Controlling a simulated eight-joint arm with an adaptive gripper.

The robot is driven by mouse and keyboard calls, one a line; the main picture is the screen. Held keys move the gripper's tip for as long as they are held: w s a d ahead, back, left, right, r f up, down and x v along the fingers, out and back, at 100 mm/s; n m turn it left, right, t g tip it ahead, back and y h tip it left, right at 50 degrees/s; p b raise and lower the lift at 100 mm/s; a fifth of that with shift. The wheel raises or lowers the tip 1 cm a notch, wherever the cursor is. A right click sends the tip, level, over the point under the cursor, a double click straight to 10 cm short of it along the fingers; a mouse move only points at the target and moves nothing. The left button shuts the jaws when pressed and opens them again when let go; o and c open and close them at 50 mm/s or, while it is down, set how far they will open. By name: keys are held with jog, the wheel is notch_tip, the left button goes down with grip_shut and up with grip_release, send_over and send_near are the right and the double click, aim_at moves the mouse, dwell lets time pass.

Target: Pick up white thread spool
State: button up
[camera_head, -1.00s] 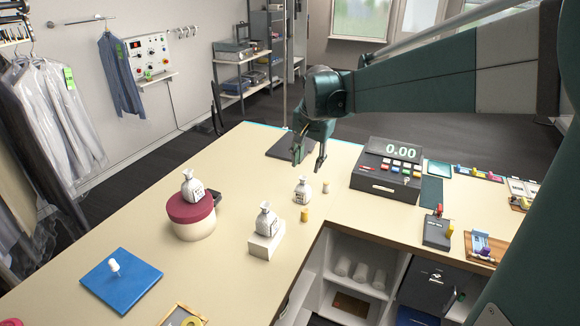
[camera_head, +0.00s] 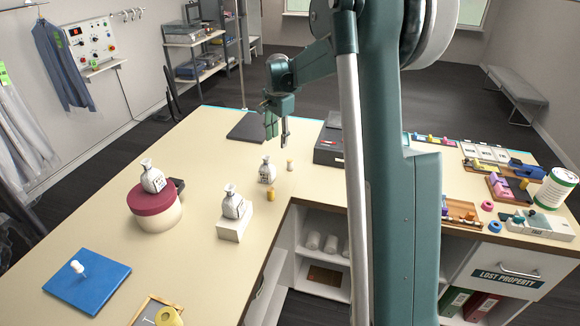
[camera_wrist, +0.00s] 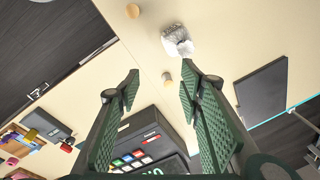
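A small pale cream cylinder (camera_head: 290,165), perhaps the white thread spool, stands upright on the counter (camera_head: 120,240), right of a white bottle (camera_head: 267,171). In the wrist view this pale cylinder (camera_wrist: 167,77) appears between my fingertips, beyond them. A yellower cylinder (camera_head: 270,194) stands nearer the counter's inner edge and also shows in the wrist view (camera_wrist: 133,11). A white flanged piece (camera_head: 77,267), also spool-like, stands on a blue pad (camera_head: 100,281) at the front left. My gripper (camera_head: 277,137) is open and empty above the counter; its fingers (camera_wrist: 160,78) are spread apart.
A black register (camera_head: 328,147) stands right of my gripper, partly hidden by my arm. A dark flat mat (camera_head: 248,127) lies to its left. The left counter has free room.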

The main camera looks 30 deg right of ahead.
aim_at(290, 160)
jog(key=w+d+f+m, duration=0.1)
jog(key=w+d+f, duration=0.1)
jog(key=d+f, duration=0.1)
jog(key=w+d+f+m+g, duration=0.1)
jog(key=w+d+f, duration=0.2)
jog(key=f, duration=0.3)
jog(key=w+d+f+m, duration=0.2)
jog(key=d+f, duration=0.1)
jog(key=f, duration=0.1)
jog(key=shift+w+d+f+g, duration=0.1)
jog(key=shift+w+f+g, duration=0.1)
jog(key=shift+w+g, duration=0.15)
jog(key=shift+w+d+f, duration=0.2)
jog(key=shift+d+f, duration=0.1)
jog(key=shift+f, duration=0.2)
jog(key=shift+f, duration=1.3)
jog(key=shift+f, duration=2.6)
jog(key=shift+c, duration=0.5)
